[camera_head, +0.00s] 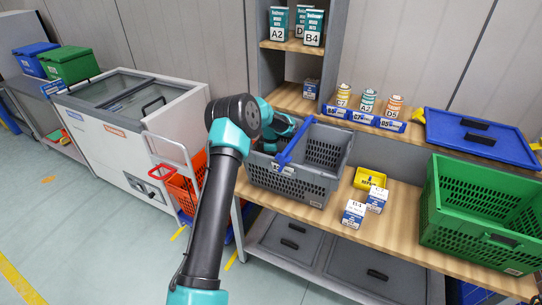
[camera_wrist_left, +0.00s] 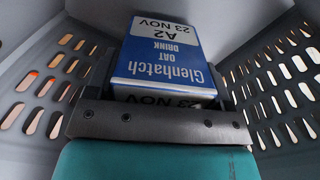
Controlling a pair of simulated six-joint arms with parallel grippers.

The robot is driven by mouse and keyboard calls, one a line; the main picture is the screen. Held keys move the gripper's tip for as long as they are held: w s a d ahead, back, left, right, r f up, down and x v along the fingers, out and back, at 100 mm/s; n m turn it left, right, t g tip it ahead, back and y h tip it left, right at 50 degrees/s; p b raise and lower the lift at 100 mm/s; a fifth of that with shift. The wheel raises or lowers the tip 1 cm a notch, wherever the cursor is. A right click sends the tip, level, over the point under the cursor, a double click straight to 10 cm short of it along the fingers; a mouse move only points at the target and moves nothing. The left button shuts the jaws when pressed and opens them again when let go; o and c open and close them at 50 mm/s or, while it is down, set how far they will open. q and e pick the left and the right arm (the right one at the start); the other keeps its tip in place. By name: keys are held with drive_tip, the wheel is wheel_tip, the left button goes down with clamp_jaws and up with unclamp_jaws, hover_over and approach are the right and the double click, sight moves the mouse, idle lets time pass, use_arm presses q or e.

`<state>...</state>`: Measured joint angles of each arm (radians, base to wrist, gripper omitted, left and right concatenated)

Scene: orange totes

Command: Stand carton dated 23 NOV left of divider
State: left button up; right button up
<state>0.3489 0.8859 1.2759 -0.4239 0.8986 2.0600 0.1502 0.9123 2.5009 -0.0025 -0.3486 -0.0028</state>
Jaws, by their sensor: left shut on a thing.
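My left gripper (camera_head: 272,146) is down at the left part of the grey crate (camera_head: 318,188) on the bench. In the left wrist view the gripper (camera_wrist_left: 160,112) is shut on a blue and white carton (camera_wrist_left: 168,62), printed Glenhatch oat drink, A2, 23 NOV. Slotted grey crate walls rise on both sides of it. The carton's base is hidden, so I cannot tell whether it touches the crate floor. A blue bar (camera_head: 296,142) slants across the crate, right of the gripper; I cannot tell whether it is handle or divider. My right gripper is not in view.
A green crate (camera_head: 484,218) stands at the right. Behind are small cans (camera_head: 368,101) and a blue lid (camera_head: 482,138).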

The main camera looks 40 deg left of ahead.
use_arm(q)
drive_tip(key=shift+f, duration=0.25)
drive_tip(key=o, duration=1.1)
drive_tip(key=shift+r, duration=0.1)
wheel_tip(320, 180, up, 13)
idle(0.3)
